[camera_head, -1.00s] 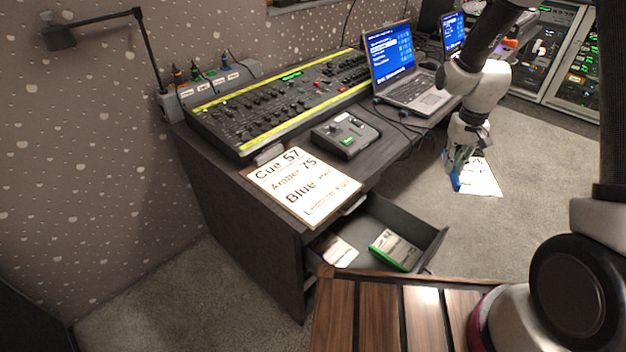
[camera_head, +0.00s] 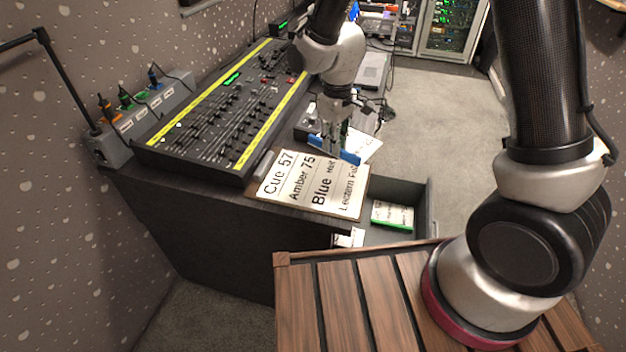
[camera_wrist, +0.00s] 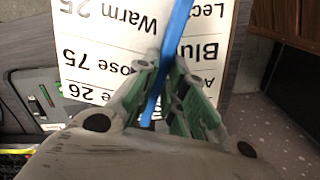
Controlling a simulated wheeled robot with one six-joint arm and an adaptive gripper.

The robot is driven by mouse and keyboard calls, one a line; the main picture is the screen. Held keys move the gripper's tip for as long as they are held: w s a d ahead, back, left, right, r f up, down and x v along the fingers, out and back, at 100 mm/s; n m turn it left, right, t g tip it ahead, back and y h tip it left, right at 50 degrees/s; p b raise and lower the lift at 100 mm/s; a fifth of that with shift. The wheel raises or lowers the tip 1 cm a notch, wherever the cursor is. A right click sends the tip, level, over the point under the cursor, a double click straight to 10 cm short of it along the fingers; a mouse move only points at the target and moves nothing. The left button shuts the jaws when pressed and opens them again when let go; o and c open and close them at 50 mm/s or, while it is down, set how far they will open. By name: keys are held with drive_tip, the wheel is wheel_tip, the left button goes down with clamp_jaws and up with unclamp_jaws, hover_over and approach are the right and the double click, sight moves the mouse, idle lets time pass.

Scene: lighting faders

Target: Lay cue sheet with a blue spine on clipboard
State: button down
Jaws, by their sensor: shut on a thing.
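My gripper (camera_head: 338,140) is shut on the blue spine of a white cue sheet (camera_head: 362,147). The blue spine also shows between the fingers in the wrist view (camera_wrist: 172,50). The sheet's white page, with black lettering including "Warm 25", spreads to the left of the fingers in the wrist view (camera_wrist: 105,35). The clipboard (camera_head: 262,193) lies on the desk's near corner with a page reading "Cue 57, Amber 75, Blue". My gripper and the held sheet are above the clipboard's far edge; whether they touch it I cannot tell.
An open drawer (camera_head: 420,205) below the clipboard holds a green-edged sheet (camera_head: 393,214) and another pale one. The lighting console (camera_head: 215,120) with yellow strips stands along the wall side. A slatted wooden surface (camera_head: 340,300) is in front.

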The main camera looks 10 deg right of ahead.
drive_tip(key=s+a+r+n, duration=0.2)
drive_tip(key=s+a+n, duration=0.2)
drive_tip(key=s+a, duration=0.2)
hover_over(310, 195)
drive_tip(key=shift+n, duration=0.3)
wheel_tip(310, 195, down, 6)
drive_tip(key=shift+s+r, duration=0.1)
drive_tip(key=shift+r, duration=0.1)
drive_tip(key=shift+f, duration=2.3)
drive_tip(key=c, duration=1.5)
unclamp_jaws()
drive_tip(key=shift+f, duration=0.1)
wheel_tip(310, 195, up, 12)
drive_tip(key=shift+r, duration=0.15)
